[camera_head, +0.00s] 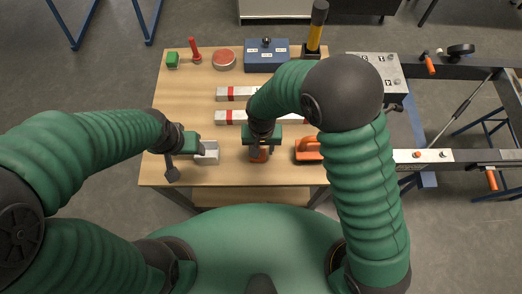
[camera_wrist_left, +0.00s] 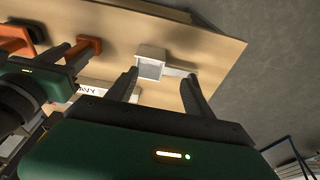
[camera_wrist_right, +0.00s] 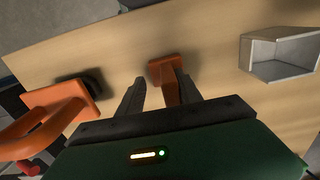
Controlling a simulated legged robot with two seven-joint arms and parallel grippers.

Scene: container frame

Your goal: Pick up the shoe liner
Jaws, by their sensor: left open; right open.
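I cannot tell for certain which thing is the shoe liner. A pale grey, open-sided block (camera_head: 208,154) lies at the table's front left. My left gripper (camera_head: 186,160) is open beside it; in the left wrist view the block (camera_wrist_left: 152,62) shows beyond and between the parted fingertips (camera_wrist_left: 158,82). An orange upright piece with a flat foot (camera_head: 259,156) stands at the front middle. My right gripper (camera_head: 263,148) is open above it; in the right wrist view the piece (camera_wrist_right: 164,69) shows between the parted fingertips (camera_wrist_right: 159,80). Contact cannot be told.
An orange handled tool (camera_head: 309,155) is right of the right gripper. Red-and-white bars (camera_head: 232,117) lie mid-table, partly hidden by my right arm. A blue box (camera_head: 267,60), red disc (camera_head: 224,60) and green block (camera_head: 172,60) stand at the back. Wood left of the bars is clear.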

